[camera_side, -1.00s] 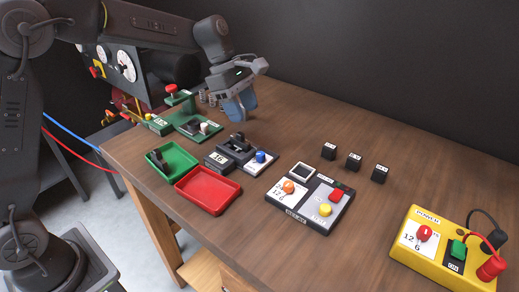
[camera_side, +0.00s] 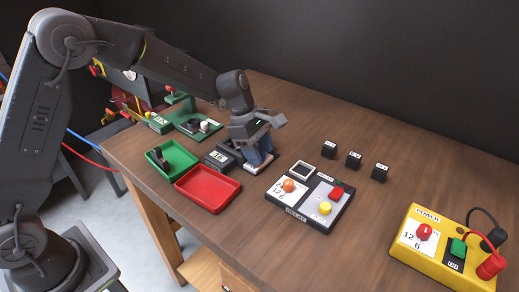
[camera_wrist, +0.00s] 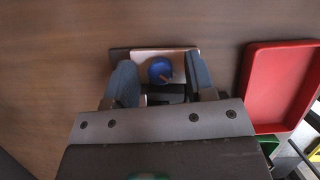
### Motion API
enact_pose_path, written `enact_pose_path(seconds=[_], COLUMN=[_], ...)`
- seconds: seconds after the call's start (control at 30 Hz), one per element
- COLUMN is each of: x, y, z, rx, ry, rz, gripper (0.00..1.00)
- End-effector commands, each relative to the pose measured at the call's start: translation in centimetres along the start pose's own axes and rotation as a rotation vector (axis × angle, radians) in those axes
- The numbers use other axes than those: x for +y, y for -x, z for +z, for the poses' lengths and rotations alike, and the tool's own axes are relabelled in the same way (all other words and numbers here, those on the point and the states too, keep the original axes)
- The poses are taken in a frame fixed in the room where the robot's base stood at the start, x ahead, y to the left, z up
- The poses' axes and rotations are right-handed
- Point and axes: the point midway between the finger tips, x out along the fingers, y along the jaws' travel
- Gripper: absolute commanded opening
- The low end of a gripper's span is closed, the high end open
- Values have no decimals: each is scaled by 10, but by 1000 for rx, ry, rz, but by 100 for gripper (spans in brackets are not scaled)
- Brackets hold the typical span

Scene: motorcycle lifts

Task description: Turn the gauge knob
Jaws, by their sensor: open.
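A blue knob (camera_wrist: 160,70) with a small orange pointer mark sits on a pale plate (camera_wrist: 180,52) at the end of a dark gauge block. That block (camera_side: 218,159), with a small number display, shows in the side view. My gripper (camera_wrist: 160,62) is open, with one finger on each side of the knob and visible room on both sides. In the side view my gripper (camera_side: 258,154) points down low over the plate and hides the knob. I cannot tell how high the fingertips are above the plate.
A red tray (camera_side: 208,189) and a green tray (camera_side: 172,160) lie just left of the gauge. A relay panel (camera_side: 309,201) with an orange knob is to its right. A yellow power box (camera_side: 445,250) is far right.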

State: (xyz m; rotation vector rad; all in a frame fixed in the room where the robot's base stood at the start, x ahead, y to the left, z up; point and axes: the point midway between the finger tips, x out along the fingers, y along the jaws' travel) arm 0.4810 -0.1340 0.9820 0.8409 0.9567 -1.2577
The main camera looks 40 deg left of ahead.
Motion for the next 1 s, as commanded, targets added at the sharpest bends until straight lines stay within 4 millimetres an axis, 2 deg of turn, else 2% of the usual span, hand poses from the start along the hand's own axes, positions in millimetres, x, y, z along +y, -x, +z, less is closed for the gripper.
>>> enact_pose_path(seconds=[0.07,0.57,0.73,1.0], x=[0,0,1,2], y=[0,1,0,0], z=[0,0,0,0], rx=[0,0,0,1], ry=[0,0,-63,-327], rz=[0,0,-27,-137], gripper=[48,1,1,1])
